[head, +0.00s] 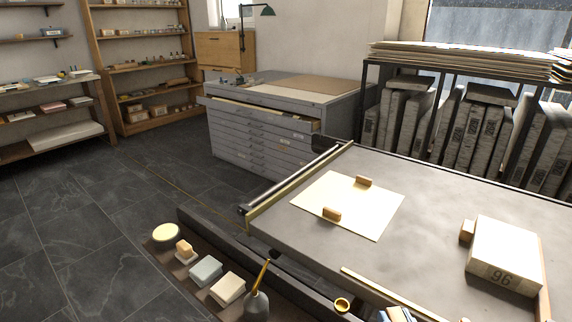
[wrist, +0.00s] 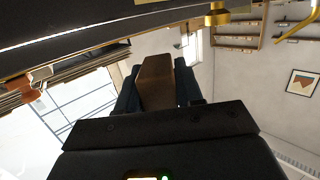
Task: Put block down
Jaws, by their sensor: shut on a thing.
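My gripper (wrist: 156,72) is shut on a brown wooden block (wrist: 158,88) in the wrist view, with a dark finger on each side of it. The block's far end points away from the camera, and I see nothing touching that end. The gripper and the held block do not show in the head view. There, two small wooden blocks, a far one (head: 364,181) and a near one (head: 332,214), rest on a cream sheet (head: 310,198) on the grey bed (head: 440,205). Another wooden block (head: 467,232) touches the left side of a pale stone marked 96 (head: 505,250).
A flat-file cabinet (head: 262,140) and a rack of stones (head: 400,115) stand behind. Bare bed lies between the sheet and stone.

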